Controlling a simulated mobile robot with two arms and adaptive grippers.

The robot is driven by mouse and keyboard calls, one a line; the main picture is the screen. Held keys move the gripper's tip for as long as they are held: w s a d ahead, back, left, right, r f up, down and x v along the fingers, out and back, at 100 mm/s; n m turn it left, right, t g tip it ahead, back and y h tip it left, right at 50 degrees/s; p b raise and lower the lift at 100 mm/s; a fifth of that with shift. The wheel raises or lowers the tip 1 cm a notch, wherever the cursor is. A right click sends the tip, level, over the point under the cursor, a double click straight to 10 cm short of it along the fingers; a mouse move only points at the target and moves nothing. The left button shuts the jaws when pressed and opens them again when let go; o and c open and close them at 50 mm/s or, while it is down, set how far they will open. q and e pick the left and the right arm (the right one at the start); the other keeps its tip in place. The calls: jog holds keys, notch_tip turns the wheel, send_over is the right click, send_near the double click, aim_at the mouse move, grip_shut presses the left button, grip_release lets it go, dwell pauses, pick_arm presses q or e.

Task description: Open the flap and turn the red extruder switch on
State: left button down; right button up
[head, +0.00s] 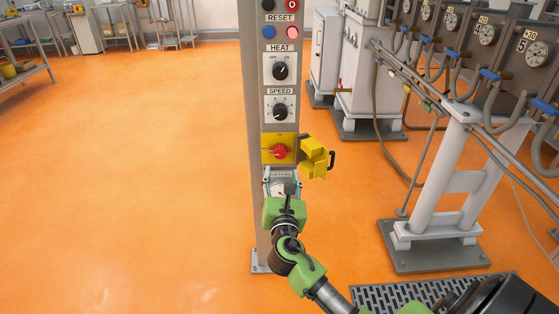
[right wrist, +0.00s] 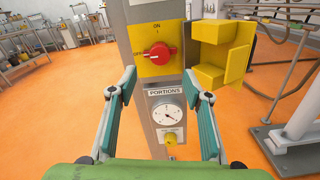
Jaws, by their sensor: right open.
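The red extruder switch (head: 279,151) sits on a yellow plate on the grey control column. In the right wrist view the red switch (right wrist: 159,53) has its handle lying roughly sideways, with its left end near the OFF mark; ON is at the top. The yellow flap (head: 315,158) is swung open to the right of the switch, and its hollow inside shows in the right wrist view (right wrist: 221,55). My right gripper (head: 284,190) is just below the switch. In the right wrist view its fingers (right wrist: 163,85) are apart with nothing between them. My left gripper is not seen.
SPEED (head: 280,111) and HEAT (head: 280,71) knobs are above. Machinery with pipes (head: 450,170) stands to the right; the orange floor at left is clear.

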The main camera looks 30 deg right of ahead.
aim_at(281, 155)
jog(key=b+x, duration=0.1)
jog(key=x, duration=0.7)
jog(key=shift+s, duration=0.1)
jog(key=shift+w+d, duration=0.3)
jog(key=shift+w, duration=0.2)
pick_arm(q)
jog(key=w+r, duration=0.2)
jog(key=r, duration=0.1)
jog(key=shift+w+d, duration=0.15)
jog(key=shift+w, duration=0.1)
pick_arm(e)
jog(key=c, duration=1.1)
